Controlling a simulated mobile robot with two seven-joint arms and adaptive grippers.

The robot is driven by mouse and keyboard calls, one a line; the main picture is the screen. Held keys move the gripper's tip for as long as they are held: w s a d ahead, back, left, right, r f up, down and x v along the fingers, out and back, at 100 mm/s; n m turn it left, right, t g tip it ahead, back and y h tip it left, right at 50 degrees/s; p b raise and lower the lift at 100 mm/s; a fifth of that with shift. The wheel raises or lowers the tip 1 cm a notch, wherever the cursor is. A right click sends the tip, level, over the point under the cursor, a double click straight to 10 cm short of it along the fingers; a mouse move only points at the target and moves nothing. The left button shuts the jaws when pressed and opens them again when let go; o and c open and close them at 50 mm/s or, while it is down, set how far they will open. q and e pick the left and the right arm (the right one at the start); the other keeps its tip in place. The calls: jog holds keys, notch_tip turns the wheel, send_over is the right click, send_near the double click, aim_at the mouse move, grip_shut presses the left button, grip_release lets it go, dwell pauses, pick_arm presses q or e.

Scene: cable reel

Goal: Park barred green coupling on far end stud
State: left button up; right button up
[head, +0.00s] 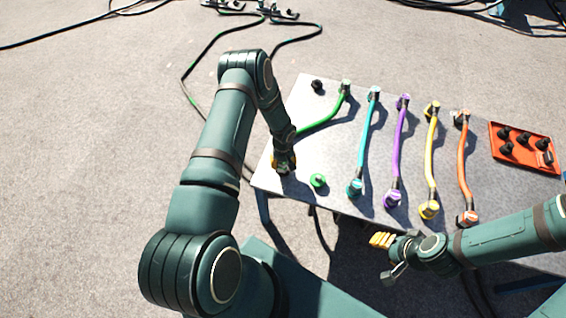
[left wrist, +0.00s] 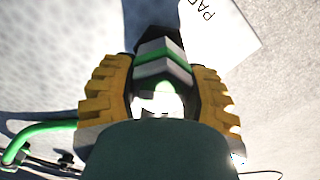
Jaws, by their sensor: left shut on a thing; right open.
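My left gripper (head: 284,165) is low over the left edge of the metal table. In the left wrist view its yellow fingers (left wrist: 160,95) are shut on the grey coupling (left wrist: 163,62) with green bands. A black piece (left wrist: 150,38) shows at the coupling's far end; I cannot tell whether it is a stud. The green cable (head: 325,123) runs from the fitting (head: 346,87) at the back towards my left gripper. A green round fitting (head: 318,180) stands uncovered at the near edge. My right gripper (head: 382,241) is open and empty in front of the table.
Teal (head: 366,135), purple (head: 399,148), yellow (head: 430,155) and orange (head: 464,160) cables lie across the table (head: 330,155). A black knob (head: 317,85) stands at the back left. An orange tray (head: 525,162) holds several black caps.

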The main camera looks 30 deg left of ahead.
pick_arm(q)
jog(key=shift+f, duration=0.45)
dwell(0.4)
jog(key=o, duration=1.4)
jog(key=shift+c, duration=0.2)
jog(key=shift+r, duration=0.1)
notch_tip(320, 180, up, 12)
jog(key=shift+f, duration=0.1)
